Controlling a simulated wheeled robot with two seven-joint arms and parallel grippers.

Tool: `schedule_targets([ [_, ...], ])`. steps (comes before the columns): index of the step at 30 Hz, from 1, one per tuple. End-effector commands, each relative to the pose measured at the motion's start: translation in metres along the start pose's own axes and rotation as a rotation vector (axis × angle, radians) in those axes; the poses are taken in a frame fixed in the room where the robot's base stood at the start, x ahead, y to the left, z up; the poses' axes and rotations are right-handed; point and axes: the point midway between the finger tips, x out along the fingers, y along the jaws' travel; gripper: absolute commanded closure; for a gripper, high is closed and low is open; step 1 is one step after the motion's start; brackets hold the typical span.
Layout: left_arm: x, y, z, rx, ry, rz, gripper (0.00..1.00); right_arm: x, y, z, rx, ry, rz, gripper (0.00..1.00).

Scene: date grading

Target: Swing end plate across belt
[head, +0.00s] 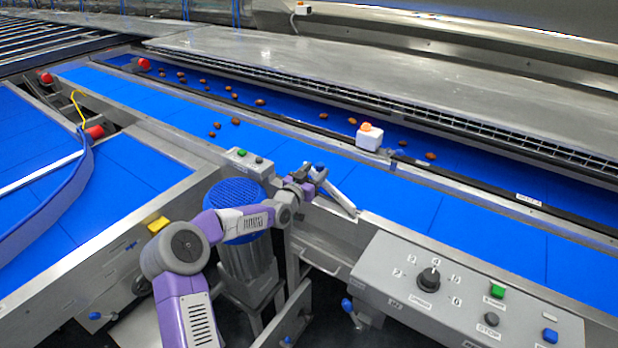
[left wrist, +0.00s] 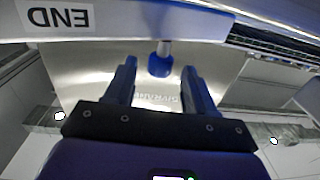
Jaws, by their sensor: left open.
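The end plate (head: 342,200) is a thin pale bar at the near edge of the blue belt (head: 400,205), angled partly over it in the head view. In the left wrist view the plate (left wrist: 120,20) crosses the top and carries an END label. Its blue knob (head: 320,167) sits on a short stem. My left gripper (head: 309,179) is open at the knob. In the left wrist view the knob (left wrist: 160,64) lies between the open fingers, nearer their tips, with gaps on both sides. My right gripper is in neither view.
A control panel (head: 390,290) with a dial and buttons stands at the right front. A blue-topped motor (head: 238,193) sits under my left arm. Several dates (head: 236,121) lie on the belts. A white box with an orange top (head: 369,139) stands on the divider.

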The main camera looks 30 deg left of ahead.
Motion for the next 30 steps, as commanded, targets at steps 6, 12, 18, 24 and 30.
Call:
schedule_targets([
  [6, -0.029, -0.001, -0.001, 0.001, -0.001, -0.001, 0.45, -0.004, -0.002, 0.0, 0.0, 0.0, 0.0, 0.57],
  [12, -0.041, 0.0, 0.0, 0.0, 0.0, 0.0, 0.45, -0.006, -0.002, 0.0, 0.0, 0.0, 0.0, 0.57],
  [18, -0.042, 0.0, 0.0, 0.0, 0.0, 0.0, 0.45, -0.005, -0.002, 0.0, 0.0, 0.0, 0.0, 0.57],
  [24, -0.045, -0.003, 0.0, 0.008, 0.004, 0.001, 0.64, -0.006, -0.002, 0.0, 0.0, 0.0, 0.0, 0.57],
  [30, -0.086, -0.03, -0.001, 0.055, 0.036, 0.045, 0.94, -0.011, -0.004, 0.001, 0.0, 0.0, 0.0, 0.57],
])
